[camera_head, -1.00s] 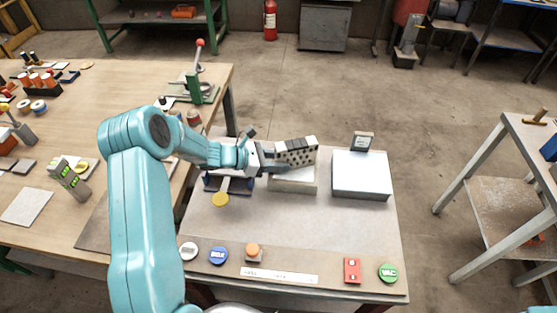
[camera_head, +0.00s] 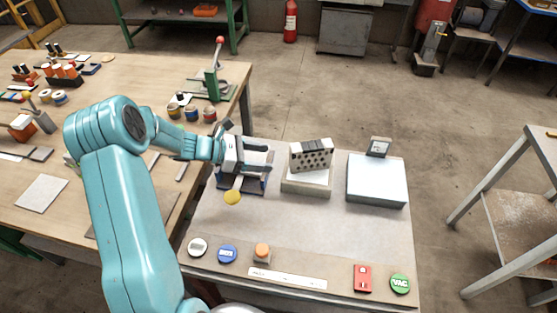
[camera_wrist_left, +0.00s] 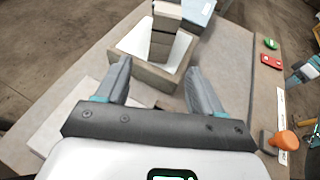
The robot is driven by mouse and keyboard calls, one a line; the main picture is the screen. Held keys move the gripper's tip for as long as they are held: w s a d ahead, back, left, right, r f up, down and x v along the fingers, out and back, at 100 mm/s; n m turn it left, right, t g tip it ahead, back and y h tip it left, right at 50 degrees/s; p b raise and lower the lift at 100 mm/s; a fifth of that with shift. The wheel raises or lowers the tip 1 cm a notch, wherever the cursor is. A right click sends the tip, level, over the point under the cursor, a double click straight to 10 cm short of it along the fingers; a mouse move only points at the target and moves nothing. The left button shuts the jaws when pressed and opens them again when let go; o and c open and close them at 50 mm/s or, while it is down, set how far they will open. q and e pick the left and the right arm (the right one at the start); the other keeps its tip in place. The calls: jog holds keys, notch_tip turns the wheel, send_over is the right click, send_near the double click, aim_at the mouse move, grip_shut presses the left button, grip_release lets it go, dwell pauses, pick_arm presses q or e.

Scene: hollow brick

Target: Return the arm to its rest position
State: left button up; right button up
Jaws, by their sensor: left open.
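My left gripper (camera_head: 270,157) is open and empty, to the left of the hollow brick (camera_head: 311,155) and apart from it. The brick is light grey with dark holes in its face and darker patches on top. It stands upright in a shallow cream tray (camera_head: 307,187) on the small table. In the left wrist view, my left gripper's two spread fingers (camera_wrist_left: 160,68) point toward the brick (camera_wrist_left: 162,42) in its tray (camera_wrist_left: 145,75), with a gap between.
A silver box (camera_head: 377,182) with a small display stands right of the tray. Buttons, including a green one (camera_head: 400,284), line the front edge. A wooden bench (camera_head: 120,95) with a green lever press (camera_head: 212,85) is at left.

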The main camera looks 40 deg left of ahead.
pick_arm(q)
jog(key=shift+v, duration=0.95)
jog(key=shift+r, duration=0.15)
